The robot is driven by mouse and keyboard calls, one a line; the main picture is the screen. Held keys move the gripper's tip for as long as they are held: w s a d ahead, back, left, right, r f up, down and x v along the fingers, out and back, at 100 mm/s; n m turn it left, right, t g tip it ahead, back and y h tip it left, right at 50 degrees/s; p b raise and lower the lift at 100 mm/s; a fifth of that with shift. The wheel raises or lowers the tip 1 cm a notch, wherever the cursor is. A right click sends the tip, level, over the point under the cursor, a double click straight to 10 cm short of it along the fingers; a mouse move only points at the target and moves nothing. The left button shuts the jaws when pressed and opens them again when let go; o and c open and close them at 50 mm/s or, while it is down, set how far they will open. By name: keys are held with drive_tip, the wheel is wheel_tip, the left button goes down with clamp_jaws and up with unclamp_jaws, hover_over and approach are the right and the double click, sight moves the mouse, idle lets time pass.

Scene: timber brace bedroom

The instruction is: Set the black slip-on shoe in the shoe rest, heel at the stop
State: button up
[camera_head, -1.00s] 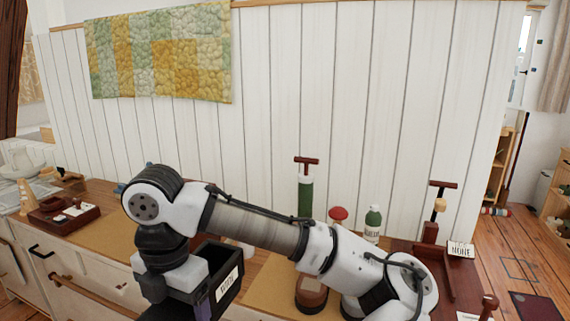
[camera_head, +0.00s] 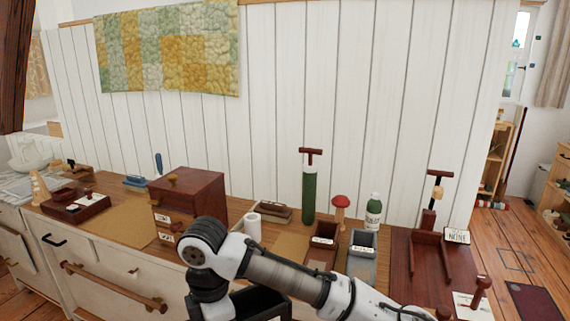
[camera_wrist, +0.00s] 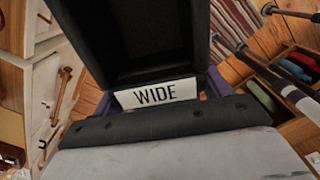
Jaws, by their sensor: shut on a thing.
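The black slip-on shoe (camera_wrist: 127,42), open-topped with a white "WIDE" label at its near end, is held in my gripper (camera_wrist: 160,92). Purple fingers show at both sides of the labelled end. In the head view the black shoe (camera_head: 262,303) is at the bottom edge, largely hidden by my arm. A dark red wooden board with two raised rails and an upright block at the back, seemingly the shoe rest (camera_head: 402,266), lies at the right end of the counter. The shoe is well left of it and apart from it.
A brown shoe-like open box (camera_head: 322,243) and a grey one (camera_head: 361,266) stand left of the rest. Behind are a green pump (camera_head: 309,195), red-topped mushroom (camera_head: 340,205) and green bottle (camera_head: 374,212).

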drive_tip(key=w+d+f+m, duration=0.4)
drive_tip(key=f+m, duration=0.4)
drive_tip(key=f, duration=0.4)
drive_tip(key=w+d+f+m, duration=0.4)
drive_tip(key=f+m, duration=0.4)
drive_tip(key=f, duration=0.4)
drive_tip(key=w+d+f+m, duration=0.4)
drive_tip(key=w+f+m, duration=0.2)
drive_tip(key=f, duration=0.6)
drive_tip(key=shift+m, duration=1.1)
drive_tip(key=shift+d, duration=0.2)
